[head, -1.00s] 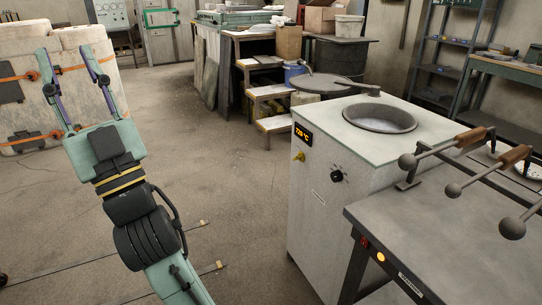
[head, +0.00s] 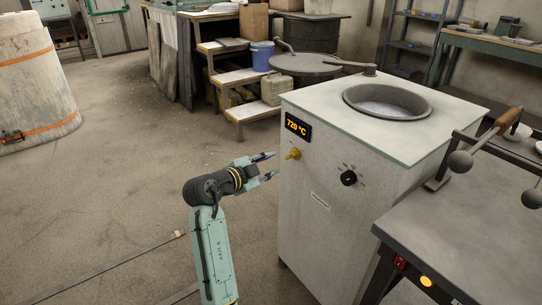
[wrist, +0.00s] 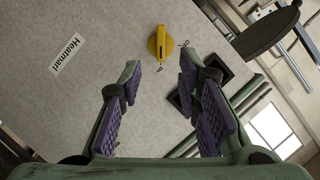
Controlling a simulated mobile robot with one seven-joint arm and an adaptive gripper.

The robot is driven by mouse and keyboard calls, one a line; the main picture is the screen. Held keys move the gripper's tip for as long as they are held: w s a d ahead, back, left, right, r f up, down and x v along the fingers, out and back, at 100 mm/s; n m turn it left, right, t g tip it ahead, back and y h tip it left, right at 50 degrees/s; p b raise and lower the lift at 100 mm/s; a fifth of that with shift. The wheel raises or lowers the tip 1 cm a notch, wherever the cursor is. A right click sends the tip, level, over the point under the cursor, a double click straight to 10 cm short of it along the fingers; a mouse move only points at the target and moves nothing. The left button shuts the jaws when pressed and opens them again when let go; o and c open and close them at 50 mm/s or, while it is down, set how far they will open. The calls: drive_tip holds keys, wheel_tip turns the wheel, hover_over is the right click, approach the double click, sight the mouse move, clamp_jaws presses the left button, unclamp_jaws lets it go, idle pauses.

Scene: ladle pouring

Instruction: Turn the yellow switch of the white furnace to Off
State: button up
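The white furnace (head: 325,225) stands right of centre in the head view, with a round crucible opening in its top. Its yellow switch (head: 293,154) is on the upper left of the front panel, below the display. In the wrist view the yellow switch (wrist: 160,43) is seen face on, with small position labels beside it, only partly readable. My gripper (head: 273,165) is open and empty, just left of the switch and apart from it. In the wrist view my gripper (wrist: 158,78) has its two purple-padded fingers spread, with the switch beyond and between the tips.
A display (head: 298,127) reads 720 °C. A black knob (head: 348,178) is right of the switch. A grey table (head: 470,235) with ladles stands close at the right. Steps (head: 235,78) stand behind. The floor at left is mostly clear.

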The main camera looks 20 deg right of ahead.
sight(289, 157)
drive_tip(key=p+x, duration=0.1)
drive_tip(key=x, duration=0.7)
drive_tip(key=shift+w+d+p, duration=0.1)
drive_tip(key=shift+d+p, duration=0.25)
drive_tip(key=shift+w+d+f, duration=0.2)
drive_tip(key=shift+w+d, duration=0.25)
drive_tip(key=shift+d, duration=0.05)
drive_tip(key=shift+c, duration=0.3)
clamp_jaws()
